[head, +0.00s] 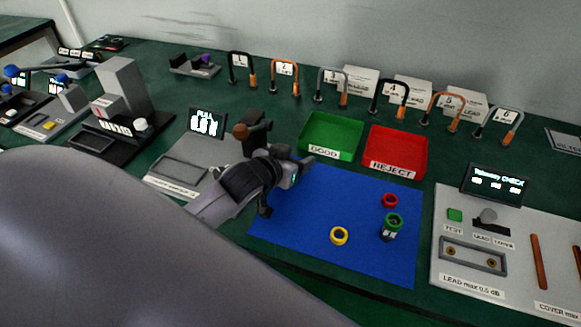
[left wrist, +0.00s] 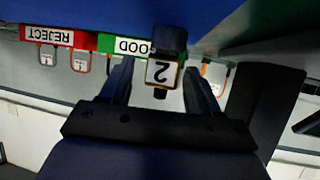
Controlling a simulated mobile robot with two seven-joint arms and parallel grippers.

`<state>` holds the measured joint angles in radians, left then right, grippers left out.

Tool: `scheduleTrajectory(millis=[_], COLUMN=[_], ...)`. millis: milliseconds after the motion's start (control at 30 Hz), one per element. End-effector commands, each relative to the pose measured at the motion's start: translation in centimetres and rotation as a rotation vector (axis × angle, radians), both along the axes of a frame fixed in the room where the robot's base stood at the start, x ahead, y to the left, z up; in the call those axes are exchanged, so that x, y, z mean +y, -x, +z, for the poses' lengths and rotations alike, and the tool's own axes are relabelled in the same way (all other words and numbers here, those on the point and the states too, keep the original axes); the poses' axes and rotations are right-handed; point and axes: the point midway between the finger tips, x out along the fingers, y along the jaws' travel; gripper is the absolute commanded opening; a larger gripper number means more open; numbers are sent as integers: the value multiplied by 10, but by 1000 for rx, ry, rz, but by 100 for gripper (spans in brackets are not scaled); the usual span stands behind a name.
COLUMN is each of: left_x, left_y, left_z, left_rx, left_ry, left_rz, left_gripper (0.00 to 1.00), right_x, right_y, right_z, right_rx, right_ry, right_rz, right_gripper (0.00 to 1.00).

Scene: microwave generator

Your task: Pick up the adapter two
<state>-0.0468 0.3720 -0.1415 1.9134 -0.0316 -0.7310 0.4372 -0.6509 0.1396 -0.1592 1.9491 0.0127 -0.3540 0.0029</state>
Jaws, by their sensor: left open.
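My left gripper (head: 288,187) is over the upper left part of the blue mat (head: 300,235) in the head view, its fingers apart. In the left wrist view, my left gripper (left wrist: 158,72) is open. A dark piece with a white tag marked 2, probably adapter two (left wrist: 162,73), shows between the fingers, upside down in the picture. I cannot tell whether the fingers touch it. In the head view I cannot make this piece out; the gripper may hide it. A green-ringed dark piece (head: 391,227) stands on the mat's right side.
A red ring (head: 390,200) and yellow ring (head: 339,236) lie on the mat. Green GOOD tray (head: 331,137) and red REJECT tray (head: 396,152) stand behind it. Several numbered hooped leads line the back. A tester panel (head: 472,258) is at right.

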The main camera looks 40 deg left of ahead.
Motion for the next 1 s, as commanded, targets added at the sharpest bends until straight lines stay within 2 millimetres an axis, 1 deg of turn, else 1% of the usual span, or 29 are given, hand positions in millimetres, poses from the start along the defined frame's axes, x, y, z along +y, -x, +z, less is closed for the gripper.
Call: scheduleTrajectory(millis=[200, 233, 267, 300, 367, 400, 767, 867, 1000], left_x=[0, 0, 0, 0, 0, 0, 0, 0, 1], left_y=[0, 0, 0, 0, 0, 0, 0, -1, -1], left_z=[0, 0, 0, 0, 0, 0, 1, 6, 22], left_rx=[0, 0, 0, 0, 0, 0, -1, -2, -5], left_ry=[0, 0, 0, 0, 0, 0, 0, -1, 0], left_rz=[0, 0, 0, 0, 0, 0, 0, 1, 0], left_gripper=[62, 55, 45, 32, 13, 0, 0, 0, 0], right_x=[0, 0, 0, 0, 0, 0, 0, 0, 0], right_y=[-1, -1, -1, -1, -1, -1, -1, -1, -1], right_z=[0, 0, 0, 0, 0, 0, 0, 0, 1], right_rx=[-1, -1, -1, -1, -1, -2, -2, -2, -2], right_ry=[0, 0, 0, 0, 0, 0, 0, 0, 0], right_rz=[0, 0, 0, 0, 0, 0, 0, 0, 0], right_gripper=[63, 63, 63, 63, 63, 63, 63, 63, 63])
